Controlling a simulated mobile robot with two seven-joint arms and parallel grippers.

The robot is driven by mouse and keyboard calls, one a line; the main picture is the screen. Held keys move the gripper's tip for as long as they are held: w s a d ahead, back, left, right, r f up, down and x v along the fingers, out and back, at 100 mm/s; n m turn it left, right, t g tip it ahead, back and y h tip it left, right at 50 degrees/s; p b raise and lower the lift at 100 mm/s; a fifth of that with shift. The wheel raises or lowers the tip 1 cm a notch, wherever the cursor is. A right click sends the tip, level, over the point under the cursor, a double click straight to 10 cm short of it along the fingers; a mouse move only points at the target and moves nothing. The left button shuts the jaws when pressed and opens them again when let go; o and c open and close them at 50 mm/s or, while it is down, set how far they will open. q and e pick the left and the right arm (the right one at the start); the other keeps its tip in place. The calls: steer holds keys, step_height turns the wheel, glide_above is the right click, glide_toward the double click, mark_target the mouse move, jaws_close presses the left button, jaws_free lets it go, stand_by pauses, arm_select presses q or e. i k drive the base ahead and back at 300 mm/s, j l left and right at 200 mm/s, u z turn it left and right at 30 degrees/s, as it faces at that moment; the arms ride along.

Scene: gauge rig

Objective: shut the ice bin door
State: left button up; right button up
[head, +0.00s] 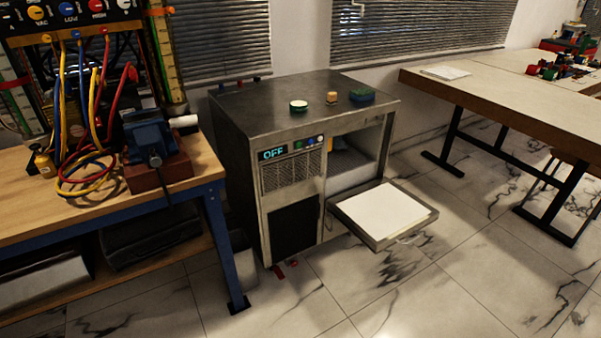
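The ice machine (259,107) is a grey metal cabinet under the window, with a panel that reads OFF. Its ice bin door (384,213) is folded down and open, lying about level and sticking out from the front, with a white inner face. The bin opening (352,163) above and behind the door shows a pale interior, with its depth partly in shadow. Neither of my grippers is in the head view.
A workbench (205,165) with a blue vise (149,140) and coloured hoses (85,125) stands left of the machine. A table (488,88) stands at the right. Small items, including a green-rimmed round tin (298,106), sit on the machine's top. The tiled floor (420,285) in front is clear.

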mark_target(381, 213)
steer(key=i+z, duration=0.35)
steer(key=i, duration=1.15)
